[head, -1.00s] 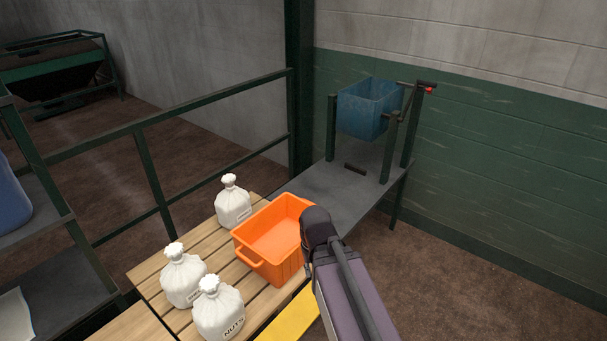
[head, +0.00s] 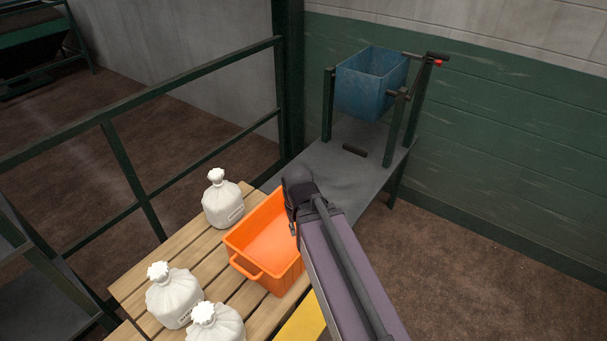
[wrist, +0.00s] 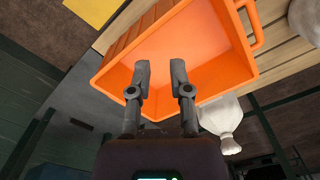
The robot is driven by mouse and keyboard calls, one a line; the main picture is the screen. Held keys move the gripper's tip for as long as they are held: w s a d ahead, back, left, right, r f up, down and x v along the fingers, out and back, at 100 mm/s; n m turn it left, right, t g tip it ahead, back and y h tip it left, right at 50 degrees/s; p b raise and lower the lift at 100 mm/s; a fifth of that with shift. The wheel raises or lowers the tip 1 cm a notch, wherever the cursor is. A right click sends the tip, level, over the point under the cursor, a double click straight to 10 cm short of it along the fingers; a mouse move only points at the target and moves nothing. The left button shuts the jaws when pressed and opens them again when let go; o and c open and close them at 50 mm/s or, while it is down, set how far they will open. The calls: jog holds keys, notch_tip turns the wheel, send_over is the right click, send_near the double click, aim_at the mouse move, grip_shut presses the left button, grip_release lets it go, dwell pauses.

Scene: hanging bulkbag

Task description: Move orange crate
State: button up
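The orange crate (head: 262,248) is an empty open box with a loop handle at its near end. It sits on a slatted wooden table. My gripper hangs over the crate's far right part in the head view, where my wrist hides its fingers and that part of the rim. In the wrist view, my gripper (wrist: 160,68) has its two fingers apart, with only the orange crate (wrist: 190,50) behind them. The fingers reach across the crate's near corner over its inside. I cannot tell whether they touch it.
White tied sacks (head: 223,200) stand on the slatted table (head: 205,255), left of the crate. A grey metal platform (head: 330,172) beyond carries a blue bin (head: 370,85) on posts. Green railing (head: 150,90) runs along the left. A yellow panel (head: 301,322) lies near right.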

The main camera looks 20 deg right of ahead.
jog(key=shift+w+a, duration=0.15)
jog(key=w+d+f+n+b, duration=0.2)
jog(key=w+d, duration=0.3)
jog(key=w, duration=0.6)
jog(key=w+d+f+n+b, duration=0.2)
jog(key=w+d+n, duration=0.3)
jog(key=w, duration=0.7)
jog(key=shift+d+f, duration=0.15)
jog(key=shift+d, duration=0.15)
jog(key=shift+f+b, duration=0.1)
jog(key=shift+b, duration=0.2)
notch_tip(320, 180, down, 14)
jog(key=b, duration=1.3)
jog(key=shift+r+b, duration=0.2)
jog(key=shift+b, duration=0.1)
grip_shut()
